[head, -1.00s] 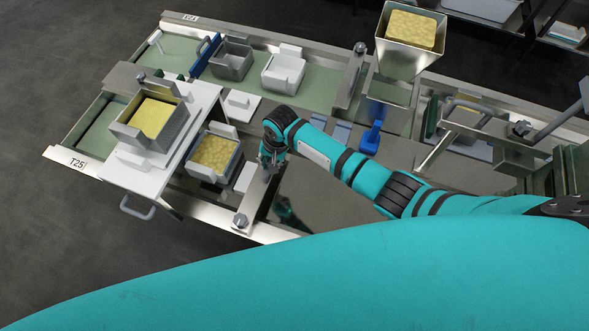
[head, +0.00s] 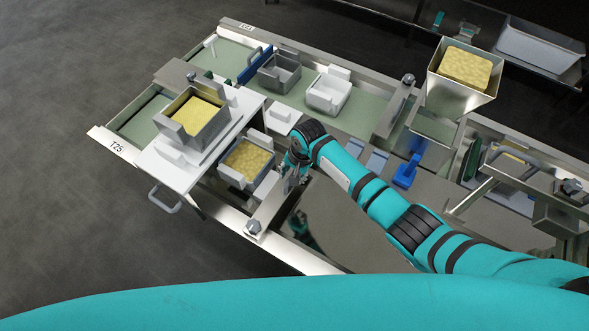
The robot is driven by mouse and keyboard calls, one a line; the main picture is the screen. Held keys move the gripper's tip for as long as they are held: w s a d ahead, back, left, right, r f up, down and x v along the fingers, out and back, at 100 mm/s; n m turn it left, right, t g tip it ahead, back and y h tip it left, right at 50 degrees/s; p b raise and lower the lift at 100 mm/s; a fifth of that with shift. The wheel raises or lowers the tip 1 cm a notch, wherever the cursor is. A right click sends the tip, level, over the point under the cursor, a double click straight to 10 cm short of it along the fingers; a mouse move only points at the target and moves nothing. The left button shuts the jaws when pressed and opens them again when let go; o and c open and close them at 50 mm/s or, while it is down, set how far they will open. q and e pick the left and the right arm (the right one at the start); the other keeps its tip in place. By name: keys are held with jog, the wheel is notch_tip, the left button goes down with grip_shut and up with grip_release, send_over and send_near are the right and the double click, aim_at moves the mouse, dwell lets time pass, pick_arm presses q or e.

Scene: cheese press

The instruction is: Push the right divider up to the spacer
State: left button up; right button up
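The right divider (head: 272,207) is a flat metal bar with a dark knob (head: 253,226) at its near end. It lies across the near trough. A white block that looks like the spacer (head: 266,186) sits just left of it, beside a grey mould; I cannot tell whether bar and block touch. My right gripper (head: 290,184) points down at the far part of the bar, on its right side. The gripper is small and dark here, so its finger opening and any contact are unclear. It hides the bar's far end. My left gripper is out of view.
A grey mould with yellow cheese (head: 247,162) stands left of the spacer. A white board (head: 160,165) bears another filled mould (head: 192,118). The far trough holds a grey mould (head: 280,72) and a white one (head: 328,93). A metal hopper (head: 452,98) stands behind my arm.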

notch_tip(320, 180, up, 12)
jog(key=s+d, duration=0.1)
jog(key=d, duration=0.1)
jog(key=shift+s+f, duration=0.15)
jog(key=shift+a, duration=0.1)
dwell(0.4)
